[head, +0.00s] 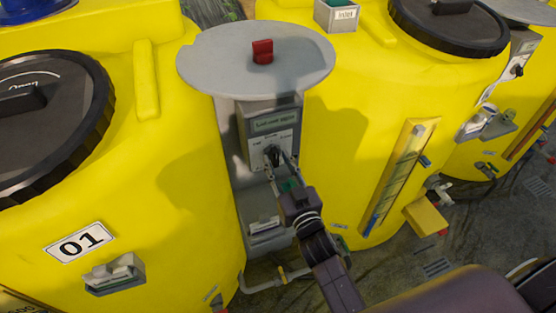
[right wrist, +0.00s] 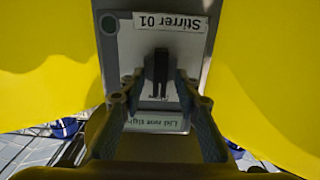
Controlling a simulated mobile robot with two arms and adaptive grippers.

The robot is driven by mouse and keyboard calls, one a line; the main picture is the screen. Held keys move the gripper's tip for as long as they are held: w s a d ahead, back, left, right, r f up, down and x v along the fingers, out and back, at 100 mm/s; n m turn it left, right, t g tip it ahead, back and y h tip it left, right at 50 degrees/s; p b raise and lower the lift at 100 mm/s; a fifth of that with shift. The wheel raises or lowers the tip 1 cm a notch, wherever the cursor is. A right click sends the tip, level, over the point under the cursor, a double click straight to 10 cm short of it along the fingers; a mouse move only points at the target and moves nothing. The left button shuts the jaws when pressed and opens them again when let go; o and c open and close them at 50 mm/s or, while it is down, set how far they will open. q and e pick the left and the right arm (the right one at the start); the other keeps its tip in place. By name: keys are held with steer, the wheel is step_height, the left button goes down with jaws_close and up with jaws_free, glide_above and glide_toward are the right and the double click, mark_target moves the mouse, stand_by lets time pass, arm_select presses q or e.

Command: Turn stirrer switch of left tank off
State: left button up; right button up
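The stirrer switch (head: 272,154) is a black knob on a grey control box (head: 259,112) between two yellow tanks. In the right wrist view the knob (right wrist: 161,68) sits on a white plate, beside an upside-down label "Stirrer 01" (right wrist: 168,22). The left tank (head: 170,200) carries a "01" sign (head: 79,243). My right gripper (head: 281,163) is in front of the box at the knob. In the right wrist view its fingers (right wrist: 158,88) are open, one on each side of the knob, with gaps visible. Contact cannot be judged. My left gripper is not in view.
A round grey cover (head: 215,58) with a red knob (head: 262,51) overhangs the control box. A second yellow tank (head: 350,110) stands close on the right, with a level gauge (head: 402,175). Pipes (head: 275,280) run low beneath the box.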

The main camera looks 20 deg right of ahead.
steer(key=shift+w, duration=0.1)
jaws_close()
stand_by(0.4)
steer(key=n, duration=0.4)
steer(key=shift+a, duration=0.15)
steer(key=shift+a+f+n, duration=0.1)
steer(key=shift+n, duration=2.4)
